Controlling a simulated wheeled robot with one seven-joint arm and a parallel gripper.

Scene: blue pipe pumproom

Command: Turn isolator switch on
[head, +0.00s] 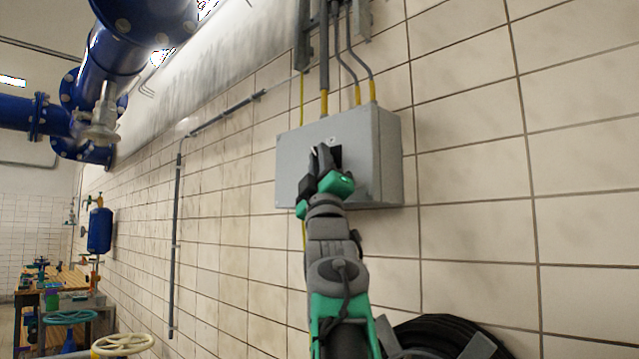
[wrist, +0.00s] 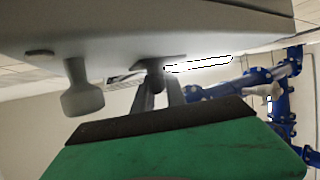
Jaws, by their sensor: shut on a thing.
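The isolator box (head: 358,128) is a grey cabinet on the tiled wall, with cables entering its top. My gripper (head: 322,158) is at its front face and covers much of the switch area; a dark patch shows beside the fingers. In the wrist view, the box's pale face (wrist: 110,38) runs across the top. My gripper (wrist: 159,92) is shut there on the isolator switch (wrist: 154,77), a small dark handle standing out from the face between the two fingers. The handle's exact angle is hard to tell.
A grey knob (wrist: 80,95) sticks out of the box face beside the gripper. A black coiled hose (head: 440,335) is at lower right. Blue pipes (head: 115,50) are high at left, with handwheels (head: 122,345) below. The wall right of the box is clear.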

